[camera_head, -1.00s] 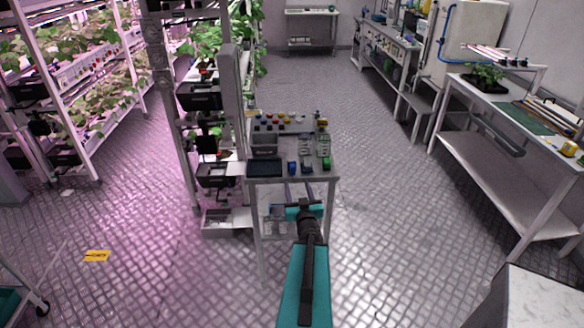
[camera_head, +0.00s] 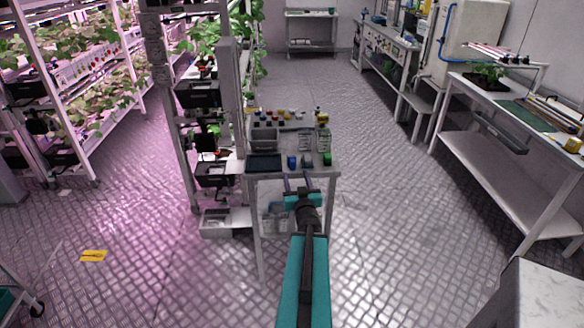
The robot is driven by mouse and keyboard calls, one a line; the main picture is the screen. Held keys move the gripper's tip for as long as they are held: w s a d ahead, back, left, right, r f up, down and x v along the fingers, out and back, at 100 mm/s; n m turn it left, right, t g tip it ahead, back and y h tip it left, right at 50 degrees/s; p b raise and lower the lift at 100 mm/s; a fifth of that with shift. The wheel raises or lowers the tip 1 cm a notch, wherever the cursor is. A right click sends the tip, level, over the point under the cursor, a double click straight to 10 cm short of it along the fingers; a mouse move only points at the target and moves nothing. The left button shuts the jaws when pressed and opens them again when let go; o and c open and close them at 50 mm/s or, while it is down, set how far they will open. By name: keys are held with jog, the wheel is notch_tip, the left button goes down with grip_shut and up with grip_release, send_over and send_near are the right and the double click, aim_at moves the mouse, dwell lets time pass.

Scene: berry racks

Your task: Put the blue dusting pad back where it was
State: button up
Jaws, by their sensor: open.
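A small blue item (camera_head: 292,161), which looks like the blue dusting pad, sits at the front edge of the grey table (camera_head: 325,169). It is too small to make out in detail. My gripper (camera_head: 296,178) is open and empty, with its two fingers pointing forward at the table's front edge. The fingertips are just in front of and a little below the blue item in the picture. I cannot tell how far apart they are in depth.
A grey item (camera_head: 307,160) and a green item (camera_head: 327,159) sit right of the blue one. A dark tray (camera_head: 265,162) lies to its left, with a grey bin (camera_head: 265,138) behind it. Several small coloured items stand farther back. A plant rack (camera_head: 215,100) stands left of the table.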

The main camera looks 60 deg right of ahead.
aim_at(293, 164)
jog(key=shift+w+d+f+b, duration=0.2)
jog(key=shift+w+d+b, duration=0.1)
jog(key=shift+b, duration=0.5)
jog(key=b, duration=0.2)
jog(key=shift+w+d+b, duration=0.3)
jog(key=shift+w+b, duration=0.05)
jog(key=d+b, duration=0.1)
jog(key=b, duration=0.3)
jog(key=shift+w, duration=0.35)
jog(key=shift+w+d+r+p, duration=0.25)
jog(key=shift+d+p, duration=0.05)
jog(key=shift+d, duration=0.1)
jog(key=shift+x, duration=1.05)
jog(key=shift+p+x, duration=0.45)
jog(key=shift+x, duration=2.1)
jog(key=shift+s, duration=0.1)
jog(key=shift+c, duration=0.3)
jog(key=c, duration=1.2)
